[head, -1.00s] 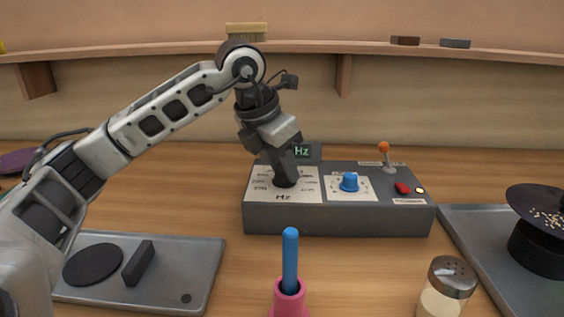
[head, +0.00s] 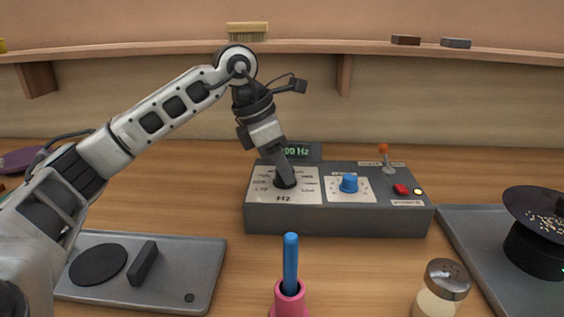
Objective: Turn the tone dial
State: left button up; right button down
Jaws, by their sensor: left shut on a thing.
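A grey control box (head: 340,219) stands on the wooden table. On its left is a white panel marked Hz with a black dial (head: 285,182). My left gripper (head: 285,178) reaches down from above and is shut on this black dial, covering most of it. A blue knob (head: 349,183) sits on a second white panel to the right. A small display (head: 298,152) at the back shows green text ending in "00 Hz", its left part hidden by my gripper. My right gripper is not in view.
An orange-tipped lever (head: 385,154) and a red switch (head: 400,189) are on the box's right. A grey tray (head: 205,260) lies at left, another (head: 470,226) at right with a black hat-like object (head: 540,245). A pink holder (head: 289,302) with a blue stick and a shaker (head: 443,290) stand in front.

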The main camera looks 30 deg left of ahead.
pick_arm(q)
jog(key=o, duration=1)
jog(key=shift+c, duration=0.2)
jog(key=p+v, duration=0.2)
jog(key=v, duration=1.4)
